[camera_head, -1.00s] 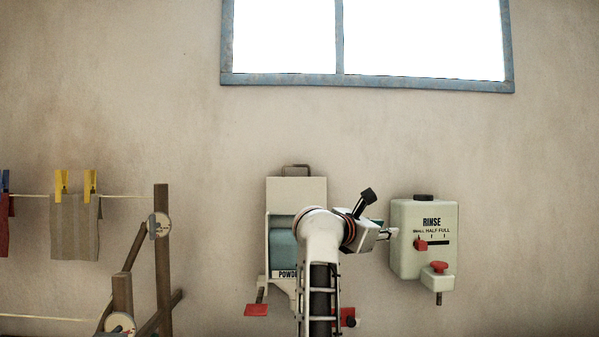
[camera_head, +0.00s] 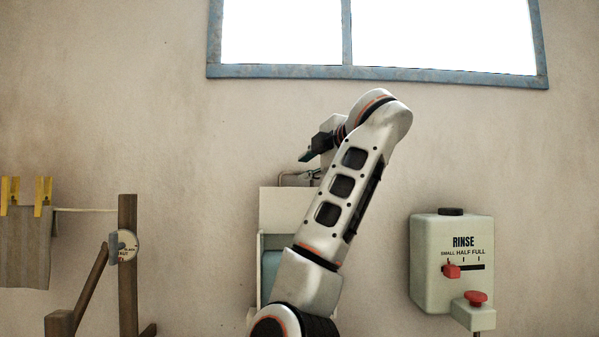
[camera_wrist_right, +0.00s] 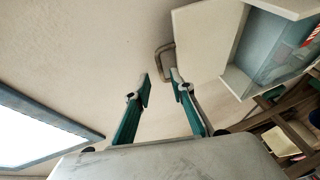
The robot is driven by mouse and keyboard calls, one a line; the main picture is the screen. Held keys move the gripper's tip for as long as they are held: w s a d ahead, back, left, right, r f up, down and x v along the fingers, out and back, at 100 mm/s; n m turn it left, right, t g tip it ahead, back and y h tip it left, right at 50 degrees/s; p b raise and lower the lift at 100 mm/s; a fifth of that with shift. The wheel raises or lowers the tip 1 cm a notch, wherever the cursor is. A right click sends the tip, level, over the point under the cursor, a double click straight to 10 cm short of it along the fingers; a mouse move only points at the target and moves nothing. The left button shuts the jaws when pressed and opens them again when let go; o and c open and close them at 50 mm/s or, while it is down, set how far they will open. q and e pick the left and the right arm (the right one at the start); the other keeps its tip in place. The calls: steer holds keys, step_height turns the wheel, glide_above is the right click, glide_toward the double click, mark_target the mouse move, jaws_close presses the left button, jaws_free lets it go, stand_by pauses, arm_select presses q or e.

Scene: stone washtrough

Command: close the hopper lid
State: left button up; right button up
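The powder hopper's pale lid (camera_head: 284,208) stands upright at the top of the wall-mounted hopper (camera_head: 254,285), with a bent metal handle (camera_head: 289,176) on its upper edge. My right arm covers much of the hopper in the head view. My right gripper (camera_head: 310,152) is above the lid, near the handle. In the right wrist view the gripper (camera_wrist_right: 161,77) is open and empty, its teal fingers apart. The handle (camera_wrist_right: 161,63) lies just past the fingertips, at the edge of the lid (camera_wrist_right: 208,38). I cannot tell whether they touch. My left gripper is not in view.
A rinse dispenser (camera_head: 437,265) with red controls hangs on the wall to the right. A wooden drying frame (camera_head: 127,270) with a clothesline and a pegged cloth (camera_head: 25,245) stands at the left. A blue-framed window (camera_head: 380,73) is above. The wall between is bare.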

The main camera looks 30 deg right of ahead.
mark_target(297, 173)
steer(key=shift+p+x, duration=0.35)
steer(key=shift+x, duration=2.2)
steer(key=shift+d, duration=0.1)
jaws_close()
